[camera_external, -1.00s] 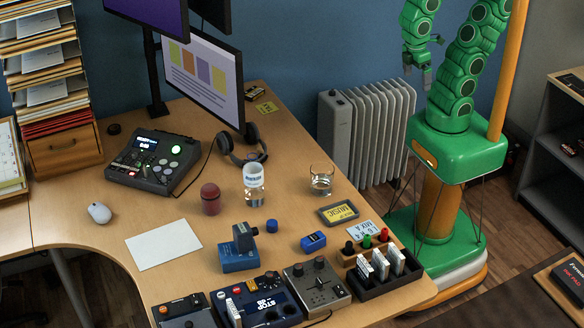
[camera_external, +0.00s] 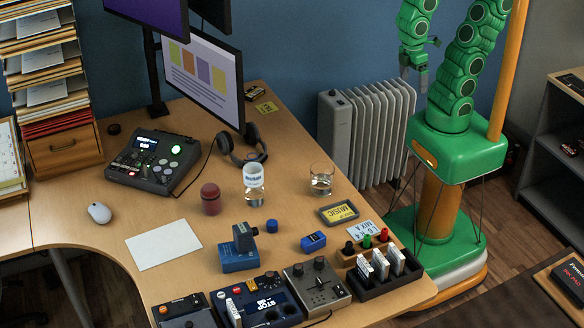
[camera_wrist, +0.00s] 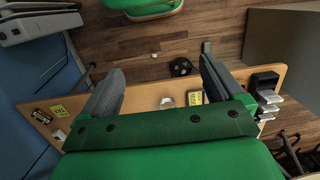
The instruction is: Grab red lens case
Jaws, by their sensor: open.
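A dark red, rounded cylindrical container (camera_external: 210,199), which looks like the red lens case, stands upright on the wooden desk (camera_external: 105,219). It is left of the clear jar with a white label. My gripper (camera_external: 413,76) hangs high beyond the desk's right edge, in front of the blue wall and far from the case. In the wrist view my gripper (camera_wrist: 162,82) has its two grey fingers wide apart with nothing between them. I cannot make out the red case in the wrist view.
A labelled jar (camera_external: 254,184) and a water glass (camera_external: 321,180) stand right of the case. Headphones (camera_external: 241,148) lie behind it. A blue device (camera_external: 238,253) sits in front. A white radiator (camera_external: 368,133) stands between desk and arm. White paper (camera_external: 163,245) lies front left.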

